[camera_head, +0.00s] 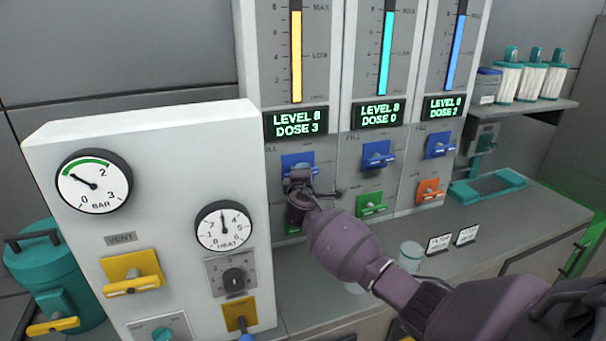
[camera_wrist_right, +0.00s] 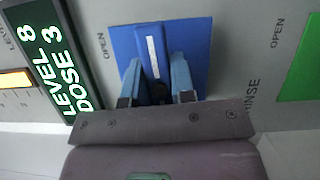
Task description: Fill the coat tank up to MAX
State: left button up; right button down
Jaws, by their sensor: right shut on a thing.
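Three tank columns stand side by side on the wall panel: a yellow gauge (camera_head: 296,55), a cyan gauge (camera_head: 384,55) and a blue gauge (camera_head: 458,52). Their colour bars reach near the MAX marks. I cannot tell which is the coat tank. The displays read LEVEL 8 DOSE 3 (camera_head: 296,124), LEVEL 8 DOSE 0 (camera_head: 378,114) and LEVEL 8 DOSE 2 (camera_head: 444,106). My right gripper (camera_head: 299,180) is shut on the left column's blue fill lever (camera_wrist_right: 153,50), beside the DOSE 3 display. My left gripper is not in view.
Blue fill valves (camera_head: 377,153) (camera_head: 439,144) sit on the other columns, with green (camera_head: 372,204) and orange (camera_head: 429,190) valves below. A white gauge box (camera_head: 160,210) with a yellow vent valve (camera_head: 132,272) stands close left. A glass jar (camera_head: 411,255) stands on the counter.

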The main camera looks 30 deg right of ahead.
dwell(0.3)
jog(key=c, duration=1)
grip_release()
jog(key=shift+o, duration=0.2)
jog(key=shift+s, duration=0.1)
jog(key=v, duration=1)
jog(key=shift+s+a, duration=0.2)
jog(key=shift+s, duration=0.05)
